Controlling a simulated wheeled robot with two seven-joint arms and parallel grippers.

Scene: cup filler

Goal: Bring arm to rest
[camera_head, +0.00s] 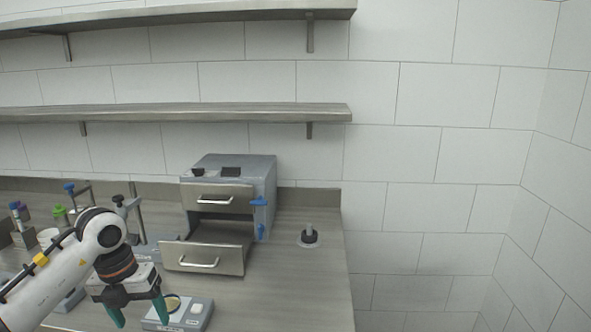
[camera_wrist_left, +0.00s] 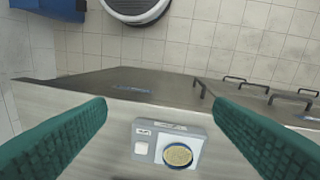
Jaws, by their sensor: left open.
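My left gripper (camera_head: 139,309) is open and empty, with teal fingers. In the head view it hangs low over the counter, just left of a small grey device. The left wrist view shows both fingers (camera_wrist_left: 160,125) spread wide, with the device between them farther off and nothing held. The device (camera_head: 193,318) has a pale square and a round dish (camera_head: 173,304) of tan content on top. The dish also shows in the left wrist view (camera_wrist_left: 177,155). My right gripper is not in view.
A grey two-drawer machine (camera_head: 262,178) stands on the counter (camera_head: 300,280), its lower drawer (camera_head: 202,260) pulled out. A black knobbed item (camera_head: 309,237) stands to its right. Tubes and small stands crowd the left behind my arm. Two shelves (camera_head: 200,112) are above.

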